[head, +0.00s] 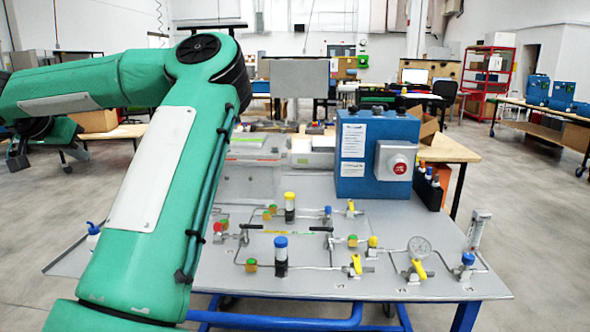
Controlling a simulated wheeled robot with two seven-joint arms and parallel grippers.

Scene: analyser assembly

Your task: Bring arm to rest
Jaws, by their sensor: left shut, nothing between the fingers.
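My left arm, green, rises from the bottom left to an elbow and bends back toward the left edge. My left gripper (18,158) is a small dark shape at the far left, partly hidden and cut close to the picture's edge. It is shut with nothing in it, and it hangs clear of the table. My right gripper and right arm are not in view.
A grey-topped table (450,285) carries pipes with valves, a gauge (419,247) and a blue box (376,150) with a red button. A clear bin (250,180) stands behind my arm. A wooden bench (130,131) is at the left. Grey floor is open around.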

